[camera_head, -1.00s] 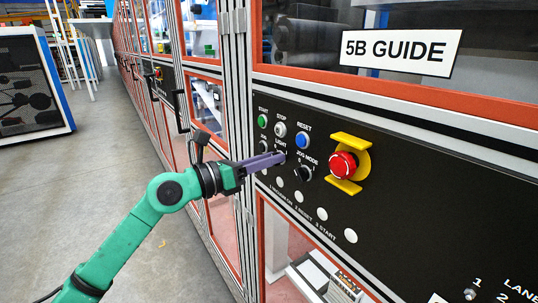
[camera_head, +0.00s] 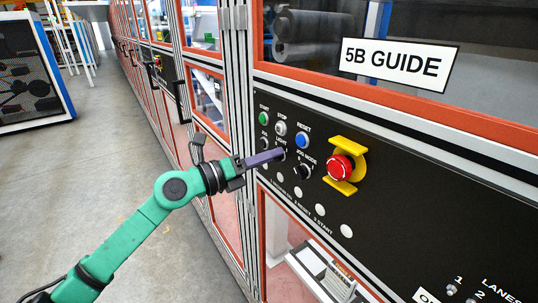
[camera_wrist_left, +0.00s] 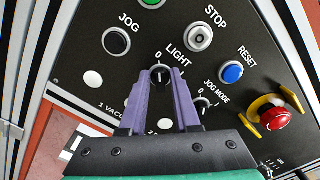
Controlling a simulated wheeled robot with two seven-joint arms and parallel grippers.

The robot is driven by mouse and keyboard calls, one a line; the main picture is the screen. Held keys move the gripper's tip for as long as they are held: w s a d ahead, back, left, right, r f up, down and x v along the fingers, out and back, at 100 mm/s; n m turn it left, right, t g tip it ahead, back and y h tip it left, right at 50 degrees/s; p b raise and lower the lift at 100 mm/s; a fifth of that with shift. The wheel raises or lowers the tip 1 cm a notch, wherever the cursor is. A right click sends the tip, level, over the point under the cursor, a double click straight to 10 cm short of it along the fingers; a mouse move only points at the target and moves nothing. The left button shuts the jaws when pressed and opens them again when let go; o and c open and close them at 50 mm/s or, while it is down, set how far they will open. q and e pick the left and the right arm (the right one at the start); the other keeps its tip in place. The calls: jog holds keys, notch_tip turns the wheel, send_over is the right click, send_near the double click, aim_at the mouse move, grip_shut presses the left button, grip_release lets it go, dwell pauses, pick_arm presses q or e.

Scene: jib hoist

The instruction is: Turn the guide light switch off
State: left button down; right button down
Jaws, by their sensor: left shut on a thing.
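The guide light switch (camera_wrist_left: 159,79) is a small dark knob below the "LIGHT" label, with 0 and 1 marks, on the black panel (camera_head: 428,205) under the "5B GUIDE" sign (camera_head: 398,65). My left gripper (camera_head: 281,154) reaches it from the left in the head view. In the left wrist view its purple fingers (camera_wrist_left: 166,80) are shut on the knob, one on each side. The fingers hide part of the knob, and I cannot surely tell which mark it points to. My right gripper is not in view.
Close around are the black jog button (camera_wrist_left: 117,41), grey stop button (camera_wrist_left: 200,38), blue reset button (camera_head: 302,140), jog mode knob (camera_head: 304,171) and green start button (camera_head: 263,118). A red emergency stop (camera_head: 340,167) with yellow guard sticks out to the right.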

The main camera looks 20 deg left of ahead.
pick_arm(q)
jog(key=c, duration=0.6)
grip_release()
jog(key=shift+c, duration=0.2)
jog(key=shift+a, duration=0.1)
jog(key=b+v, duration=0.8)
jog(key=v, duration=0.6)
jog(key=shift+s, duration=0.3)
jog(key=shift+a, duration=0.2)
